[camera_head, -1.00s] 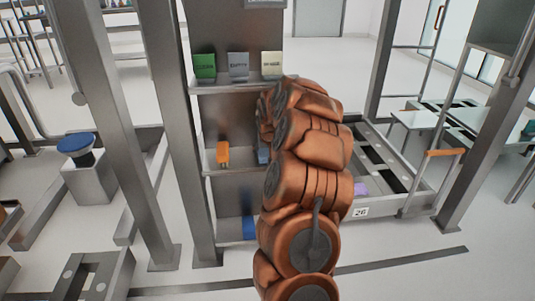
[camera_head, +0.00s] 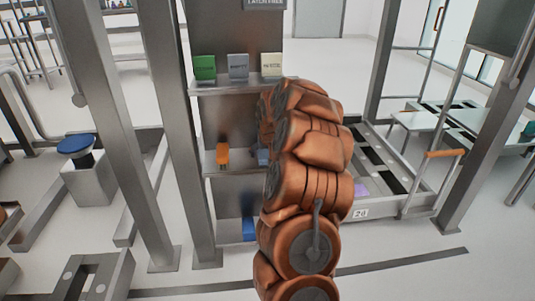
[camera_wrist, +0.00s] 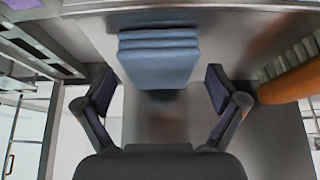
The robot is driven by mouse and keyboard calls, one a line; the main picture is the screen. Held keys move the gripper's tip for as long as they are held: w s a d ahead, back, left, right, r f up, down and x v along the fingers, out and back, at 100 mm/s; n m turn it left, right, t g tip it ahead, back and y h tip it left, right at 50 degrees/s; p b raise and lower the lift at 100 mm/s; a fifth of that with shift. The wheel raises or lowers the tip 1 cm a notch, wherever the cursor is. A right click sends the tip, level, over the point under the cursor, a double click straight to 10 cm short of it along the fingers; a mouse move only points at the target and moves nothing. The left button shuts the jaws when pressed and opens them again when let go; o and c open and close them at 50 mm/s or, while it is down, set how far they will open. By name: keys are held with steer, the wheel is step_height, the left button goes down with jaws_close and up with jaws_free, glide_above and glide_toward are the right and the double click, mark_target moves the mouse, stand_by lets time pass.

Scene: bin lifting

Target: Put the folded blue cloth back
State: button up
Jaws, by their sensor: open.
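The folded blue cloth (camera_wrist: 158,58) lies flat in several layers on a grey metal shelf, at the top middle of the wrist view. My gripper (camera_wrist: 160,95) is open, with one dark finger to each side of the cloth's near edge. The fingers look apart from the cloth. In the head view a small part of the blue cloth (camera_head: 263,156) shows on the middle shelf (camera_head: 205,160), beside my arm. My arm hides the rest of it and my gripper there.
An orange object (camera_head: 222,157) stands left of the cloth on the same shelf. Green, grey and cream boxes (camera_head: 238,67) stand on the shelf above, and a blue item (camera_head: 249,229) on the one below. Metal posts (camera_head: 180,130) rise at the left.

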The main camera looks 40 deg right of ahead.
steer(key=p+v, duration=0.3)
steer(key=v, duration=0.9)
steer(key=s+a+n+g+y, duration=0.15)
steer(key=s+a, duration=0.25)
steer(key=a, duration=0.5)
steer(key=s+a+f+n+g+y, duration=0.1)
steer(key=s+a+n, duration=0.15)
steer(key=a, duration=0.65)
steer(key=s+a+n+g+y, duration=0.1)
steer(key=s+a, duration=0.3)
steer(key=a, duration=0.5)
steer(key=s+a+n+g, duration=0.1)
steer(key=s+a, duration=0.3)
steer(key=s, duration=0.4)
steer(key=s+a+f+g, duration=0.1)
steer(key=s+a, duration=0.3)
steer(key=s, duration=0.4)
steer(key=s+a+f+n+g, duration=0.1)
steer(key=s+a+g, duration=0.2)
steer(key=s, duration=0.6)
steer(key=shift+a+n, duration=0.3)
steer(key=shift+a, duration=0.65)
steer(key=shift+w, duration=0.1)
